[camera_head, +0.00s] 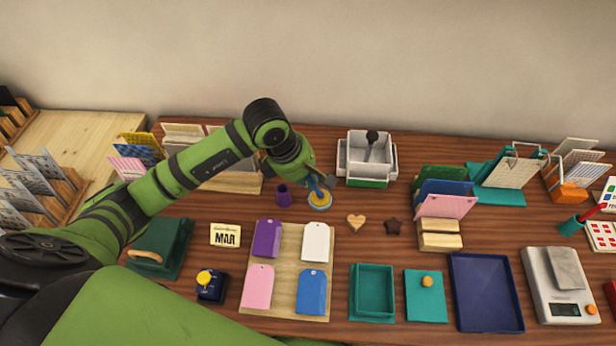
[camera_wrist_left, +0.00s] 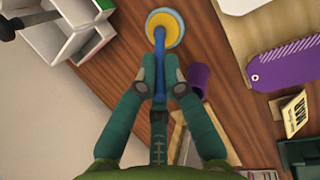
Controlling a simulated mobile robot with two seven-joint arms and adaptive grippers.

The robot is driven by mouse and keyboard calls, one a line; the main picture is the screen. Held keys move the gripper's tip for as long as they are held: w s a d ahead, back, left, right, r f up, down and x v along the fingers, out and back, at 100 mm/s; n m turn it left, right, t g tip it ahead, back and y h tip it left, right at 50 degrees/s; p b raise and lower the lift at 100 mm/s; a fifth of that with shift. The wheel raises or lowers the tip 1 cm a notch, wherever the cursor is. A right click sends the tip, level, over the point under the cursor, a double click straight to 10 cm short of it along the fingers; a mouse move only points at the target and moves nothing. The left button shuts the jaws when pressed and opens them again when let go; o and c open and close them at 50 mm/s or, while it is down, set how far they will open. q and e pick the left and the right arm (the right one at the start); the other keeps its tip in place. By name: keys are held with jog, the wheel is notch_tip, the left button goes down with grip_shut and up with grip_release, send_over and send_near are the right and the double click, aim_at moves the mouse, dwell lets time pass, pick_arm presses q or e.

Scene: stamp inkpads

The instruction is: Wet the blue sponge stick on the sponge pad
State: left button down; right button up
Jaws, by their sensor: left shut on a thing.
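My left gripper (camera_head: 314,180) is shut on the blue sponge stick (camera_wrist_left: 160,48), which also shows as a small blue piece in the head view (camera_head: 322,188). The sponge pad (camera_head: 319,203) is a round yellow pad with a pale rim, on the table just past the fingertips. In the left wrist view the stick runs from my left gripper (camera_wrist_left: 158,82) to the middle of the pad (camera_wrist_left: 175,27). Its tip overlaps the yellow there, but I cannot tell whether it touches. My right gripper is not in view.
A purple cup (camera_head: 283,195) stands close left of the pad. A white box (camera_head: 370,158) is behind to the right. A wooden heart (camera_head: 355,222) and dark star (camera_head: 393,227) lie to the right. A wooden board (camera_head: 287,272) with coloured tags lies in front.

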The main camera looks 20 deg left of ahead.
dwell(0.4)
pick_arm(q)
jog(key=shift+r+p, duration=2.05)
jog(key=shift+r, duration=1.45)
